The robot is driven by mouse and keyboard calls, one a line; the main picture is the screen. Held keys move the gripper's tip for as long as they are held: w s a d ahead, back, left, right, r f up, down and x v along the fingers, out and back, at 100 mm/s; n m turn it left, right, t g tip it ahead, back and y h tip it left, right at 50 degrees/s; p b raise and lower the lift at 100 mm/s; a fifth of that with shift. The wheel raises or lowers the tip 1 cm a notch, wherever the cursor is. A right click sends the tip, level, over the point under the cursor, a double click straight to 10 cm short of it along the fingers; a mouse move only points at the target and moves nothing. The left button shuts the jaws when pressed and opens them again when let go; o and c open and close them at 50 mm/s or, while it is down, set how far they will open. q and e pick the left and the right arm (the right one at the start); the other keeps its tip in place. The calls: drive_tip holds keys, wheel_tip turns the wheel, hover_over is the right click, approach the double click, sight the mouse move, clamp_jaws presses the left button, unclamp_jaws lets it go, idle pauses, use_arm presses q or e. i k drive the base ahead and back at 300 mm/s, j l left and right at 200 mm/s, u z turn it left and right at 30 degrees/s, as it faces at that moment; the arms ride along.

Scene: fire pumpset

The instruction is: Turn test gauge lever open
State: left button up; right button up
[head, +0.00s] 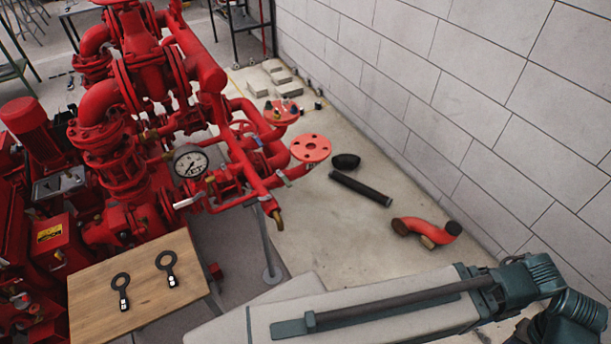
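A round white-faced pressure gauge (190,164) is mounted on the red pump pipework, left of the picture's middle. A pale lever handle (189,201) sticks out to the left just below the gauge, by the red pipe. Its exact valve position is hard to tell at this size. Neither of my grippers shows. Part of my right arm (530,280) lies at the lower right, well away from the gauge, and its gripper end cannot be seen.
A wooden table (85,310) with two black ring-headed tools (121,291) (168,268) stands in front of the pump. Loose on the floor lie a black pipe (361,188), a black cap (346,161) and a red elbow (427,231). A block wall (480,100) bounds the right.

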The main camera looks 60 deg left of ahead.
sight(181, 204)
drive_tip(key=u, duration=2)
